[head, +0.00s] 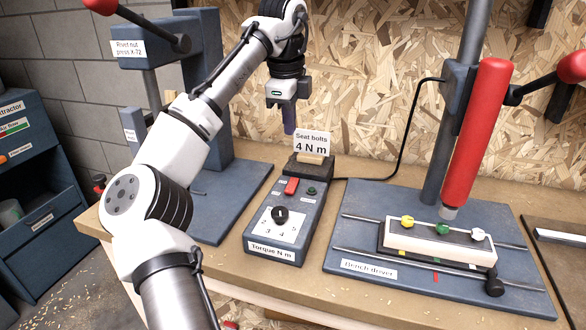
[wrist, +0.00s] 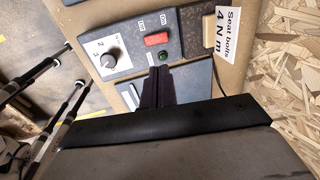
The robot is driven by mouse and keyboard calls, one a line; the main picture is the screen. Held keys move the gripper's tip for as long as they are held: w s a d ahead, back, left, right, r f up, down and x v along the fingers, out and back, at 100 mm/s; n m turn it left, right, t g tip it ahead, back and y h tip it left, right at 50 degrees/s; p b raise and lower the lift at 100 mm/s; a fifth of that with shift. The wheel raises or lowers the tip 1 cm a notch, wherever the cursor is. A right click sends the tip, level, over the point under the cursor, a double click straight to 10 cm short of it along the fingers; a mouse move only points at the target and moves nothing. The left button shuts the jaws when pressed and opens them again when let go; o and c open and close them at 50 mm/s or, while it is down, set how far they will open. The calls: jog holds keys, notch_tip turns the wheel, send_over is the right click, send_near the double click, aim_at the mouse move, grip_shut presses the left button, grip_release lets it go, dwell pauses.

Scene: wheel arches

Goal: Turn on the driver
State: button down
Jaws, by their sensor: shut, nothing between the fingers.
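The control box (head: 258,228) labelled "Torque N m" has a red rocker switch (head: 291,186), a small dark green lamp (head: 311,191) and a black knob (head: 280,215) on a numbered dial. In the wrist view the red switch (wrist: 157,40) and green lamp (wrist: 163,57) lie just beyond my fingertips. My gripper (head: 289,130) is shut and empty, pointing down above the back of the box, apart from the switch in the head view. The bench driver (head: 478,135) is a red cylinder on a blue stand at right. Which way the switch is tipped is too small to tell.
A "Seat bolts 4 N m" card (head: 311,142) stands in a holder behind the switch, close to my gripper. A rivet nut press (head: 207,90) stands at left. A white bar with coloured knobs (head: 440,243) lies under the driver. A black cable runs along the back.

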aim_at(294, 181)
jog(key=f, duration=0.4)
jog(key=w+f, duration=0.1)
jog(key=f, duration=0.4)
jog(key=w+f, duration=0.1)
jog(key=f, duration=0.3)
jog(key=shift+d+f, duration=0.35)
jog(key=shift+f, duration=0.05)
jog(key=shift+w, duration=0.1)
